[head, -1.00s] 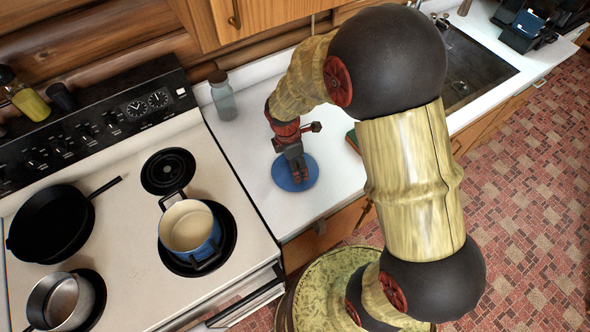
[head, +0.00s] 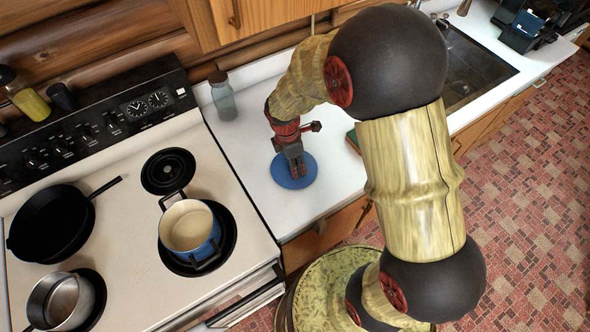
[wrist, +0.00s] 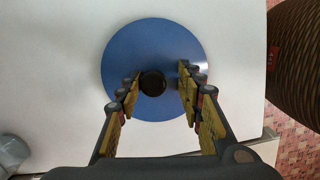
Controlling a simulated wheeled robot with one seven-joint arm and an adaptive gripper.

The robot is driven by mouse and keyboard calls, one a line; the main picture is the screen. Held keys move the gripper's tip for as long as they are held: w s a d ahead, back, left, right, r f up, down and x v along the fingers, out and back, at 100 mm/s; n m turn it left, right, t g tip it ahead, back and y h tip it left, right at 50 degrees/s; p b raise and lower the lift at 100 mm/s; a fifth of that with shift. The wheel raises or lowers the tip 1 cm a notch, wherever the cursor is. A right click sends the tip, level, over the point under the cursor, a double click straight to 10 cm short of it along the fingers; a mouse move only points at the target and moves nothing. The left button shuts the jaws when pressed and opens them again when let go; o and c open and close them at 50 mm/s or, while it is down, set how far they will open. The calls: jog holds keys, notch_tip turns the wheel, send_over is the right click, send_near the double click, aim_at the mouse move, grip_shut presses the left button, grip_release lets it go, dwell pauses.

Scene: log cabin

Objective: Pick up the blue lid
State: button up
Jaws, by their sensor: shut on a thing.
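The blue lid (head: 279,176) is a flat round disc lying on the white counter right of the stove. In the wrist view the lid (wrist: 150,45) fills the middle, with a black knob (wrist: 152,82) at its centre. My gripper (head: 297,172) points down over the lid. In the wrist view my gripper (wrist: 158,86) has its fingers on either side of the knob, shut on it. The left finger touches the knob; the contact on the right is hard to make out. The lid appears to rest on the counter.
A blue pot (head: 204,243) without a cover stands on a stove burner. A black pan (head: 50,222) and a steel saucepan (head: 62,300) are farther left. A corked glass jar (head: 222,97) stands behind the lid. A green item (head: 352,139) lies to its right, partly behind my arm.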

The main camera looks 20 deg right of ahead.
jog(key=shift+s+f, duration=0.15)
jog(key=shift+s, duration=0.05)
